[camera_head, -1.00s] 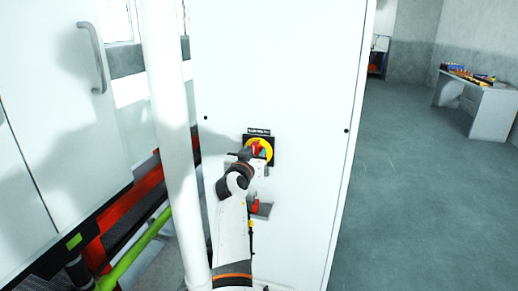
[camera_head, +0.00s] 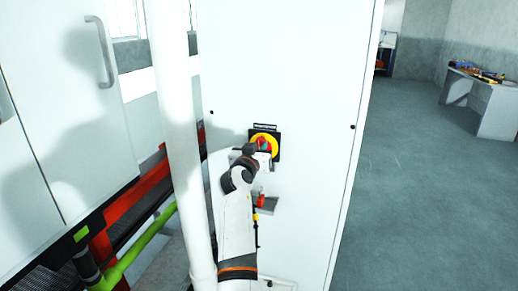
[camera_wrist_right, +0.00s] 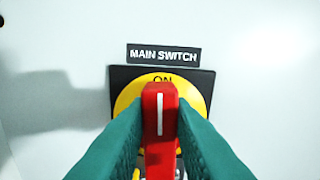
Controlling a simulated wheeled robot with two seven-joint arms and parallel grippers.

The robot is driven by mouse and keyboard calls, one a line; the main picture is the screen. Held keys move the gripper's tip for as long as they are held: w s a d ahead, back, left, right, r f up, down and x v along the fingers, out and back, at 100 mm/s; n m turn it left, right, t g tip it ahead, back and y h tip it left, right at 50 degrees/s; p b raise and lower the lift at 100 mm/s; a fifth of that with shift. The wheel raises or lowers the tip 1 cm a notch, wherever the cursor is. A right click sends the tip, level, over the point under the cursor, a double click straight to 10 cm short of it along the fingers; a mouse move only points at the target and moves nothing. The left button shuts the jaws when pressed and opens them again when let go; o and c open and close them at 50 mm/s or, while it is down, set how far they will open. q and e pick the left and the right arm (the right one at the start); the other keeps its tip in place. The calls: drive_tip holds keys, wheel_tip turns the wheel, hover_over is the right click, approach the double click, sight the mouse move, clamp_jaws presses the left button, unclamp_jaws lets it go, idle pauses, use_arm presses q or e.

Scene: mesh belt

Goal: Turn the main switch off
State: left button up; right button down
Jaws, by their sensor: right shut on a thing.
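The main switch is a red handle (camera_wrist_right: 160,118) on a yellow disc (camera_wrist_right: 126,99) with a black square plate, on a white cabinet door. In the right wrist view the handle stands upright, its white line pointing to "ON", under a "MAIN SWITCH" label (camera_wrist_right: 163,55). My right gripper (camera_wrist_right: 160,135) has its two green fingers on either side of the handle, shut on it. In the head view the switch (camera_head: 264,142) shows at the end of my right arm, and the right gripper (camera_head: 262,152) partly covers it. My left gripper is out of view.
The white cabinet (camera_head: 300,70) fills the middle. A white vertical pipe (camera_head: 178,130) stands left of my right arm. A red handle on a small grey bracket (camera_head: 267,205) sits below the switch. Open floor (camera_head: 420,180) lies to the right, with a desk (camera_head: 482,100) farther back.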

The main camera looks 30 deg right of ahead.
drive_tip(key=shift+w+a+f+n+p, duration=0.25)
drive_tip(key=shift+n+p, duration=0.45)
drive_tip(key=shift+n, duration=2.15)
drive_tip(key=shift+w+a+f+n+p, duration=0.25)
drive_tip(key=shift+n+p, duration=0.4)
drive_tip(key=shift+n, duration=2.25)
drive_tip(key=shift+w+a+f+n+p, duration=0.1)
drive_tip(key=shift+w+f+n+p, duration=0.45)
drive_tip(key=shift+n, duration=2.3)
drive_tip(key=shift+s+r, duration=0.1)
drive_tip(key=shift+s, duration=0.2)
drive_tip(key=c, duration=1.3)
unclamp_jaws()
drive_tip(key=shift+w, duration=0.1)
